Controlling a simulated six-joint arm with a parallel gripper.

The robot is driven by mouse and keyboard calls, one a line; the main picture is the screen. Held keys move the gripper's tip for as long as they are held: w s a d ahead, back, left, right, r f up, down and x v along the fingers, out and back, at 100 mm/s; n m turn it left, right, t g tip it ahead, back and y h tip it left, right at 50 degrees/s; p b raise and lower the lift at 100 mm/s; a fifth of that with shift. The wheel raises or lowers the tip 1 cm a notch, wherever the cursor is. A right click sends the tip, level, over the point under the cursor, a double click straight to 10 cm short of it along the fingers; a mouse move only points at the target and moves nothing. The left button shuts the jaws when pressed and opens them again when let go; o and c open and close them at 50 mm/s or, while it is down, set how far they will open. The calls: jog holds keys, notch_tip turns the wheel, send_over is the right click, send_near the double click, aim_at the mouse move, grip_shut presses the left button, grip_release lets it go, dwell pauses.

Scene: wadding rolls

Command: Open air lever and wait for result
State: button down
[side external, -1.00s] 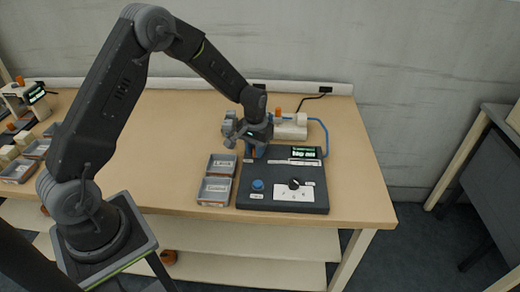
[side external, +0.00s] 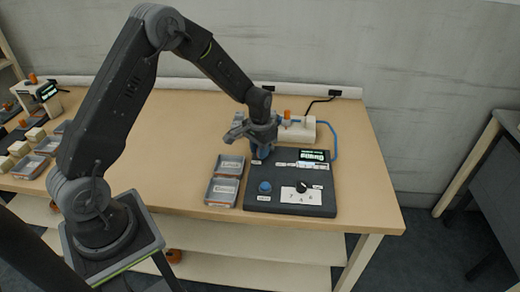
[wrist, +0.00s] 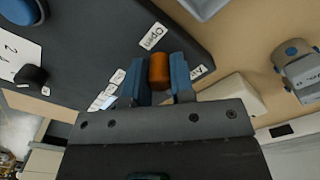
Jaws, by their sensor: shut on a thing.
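The orange air lever handle (wrist: 159,71) sits between the two blue fingers of my gripper (wrist: 159,85) in the wrist view, and the gripper is shut on it. An "Open" label (wrist: 153,37) lies beyond the handle, and an "Air" label (wrist: 202,71) is to its right. In the side external view my gripper (side external: 263,150) is low over the back left of the dark control panel (side external: 257,199) and hides the lever. A green lit display (side external: 314,155) is at the panel's back right; its small text is hard to read.
The panel carries a blue button (side external: 265,187) and a black dial (side external: 302,186). Two grey trays, one behind (side external: 230,158) and one in front (side external: 222,203), stand left of the panel. A white device (side external: 303,132) with a blue hose (side external: 336,142) is behind. The table's right side is clear.

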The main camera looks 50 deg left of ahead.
jog(key=c, duration=1)
grip_release()
jog(key=shift+o, duration=0.2)
notch_tip(320, 180, up, 14)
jog(key=s+d+r+t, duration=0.3)
jog(key=s+d+r, duration=0.3)
jog(key=s+r, duration=0.45)
jog(key=s+d+m+t, duration=0.1)
jog(key=s+d, duration=0.3)
jog(key=s, duration=1)
jog(key=shift+s+r+t, duration=0.3)
jog(key=shift+s+t, duration=0.05)
jog(key=shift+t, duration=0.45)
